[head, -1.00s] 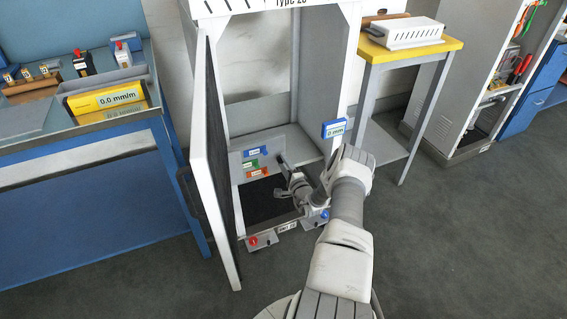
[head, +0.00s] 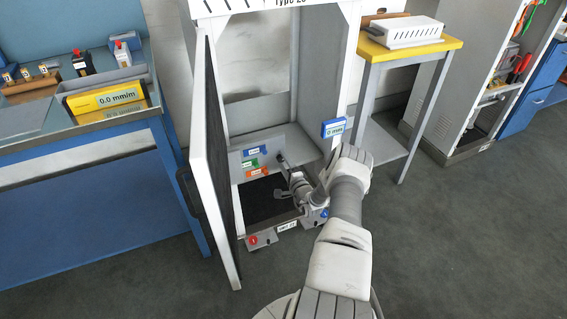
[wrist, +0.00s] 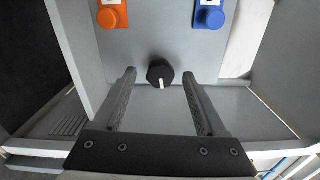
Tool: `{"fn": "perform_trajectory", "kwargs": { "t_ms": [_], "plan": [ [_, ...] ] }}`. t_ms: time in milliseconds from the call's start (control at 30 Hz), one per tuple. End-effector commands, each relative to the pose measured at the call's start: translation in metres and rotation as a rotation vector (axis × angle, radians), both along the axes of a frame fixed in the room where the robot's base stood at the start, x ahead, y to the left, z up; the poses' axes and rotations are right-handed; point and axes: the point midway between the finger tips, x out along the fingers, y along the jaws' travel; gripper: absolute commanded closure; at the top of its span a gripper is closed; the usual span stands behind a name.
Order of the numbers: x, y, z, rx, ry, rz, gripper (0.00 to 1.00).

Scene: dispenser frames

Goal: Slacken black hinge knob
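The black hinge knob (wrist: 161,74) is round and dark, with a white mark on its lower edge. In the wrist view it sits on a grey panel, centred between the fingertips of my gripper (wrist: 159,76). The two fingers are apart, one on each side of the knob, with visible gaps; I cannot tell how deep they reach around it.
An orange knob (wrist: 110,17) and a blue knob (wrist: 211,17) are on the panel beyond the black one. The open door (head: 215,160) stands left of my arm. A yellow-topped table (head: 410,50) is at the right, a blue workbench (head: 80,200) at the left.

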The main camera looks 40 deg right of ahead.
Motion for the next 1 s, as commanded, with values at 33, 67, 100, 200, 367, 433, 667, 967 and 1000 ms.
{"fn": "perform_trajectory", "kwargs": {
  "t_ms": [33, 67, 100, 200, 367, 433, 667, 967, 1000],
  "plan": [
    [0.000, 0.000, 0.000, 0.000, 0.000, 0.001, 0.27],
    [0.000, 0.000, 0.000, 0.000, 0.000, 0.001, 0.27],
    [0.000, 0.001, 0.000, 0.000, -0.001, 0.001, 0.27],
    [0.000, 0.001, 0.000, 0.001, -0.001, 0.001, 0.27],
    [-0.011, 0.003, 0.001, 0.001, 0.001, 0.000, 0.27],
    [-0.023, 0.005, 0.002, 0.002, 0.001, 0.000, 0.27],
    [-0.076, 0.018, 0.002, 0.003, 0.003, -0.001, 0.27],
    [-0.142, 0.035, 0.001, 0.002, 0.002, -0.001, 0.27],
    [-0.148, 0.036, 0.001, 0.002, 0.002, -0.002, 0.27]
  ]
}}
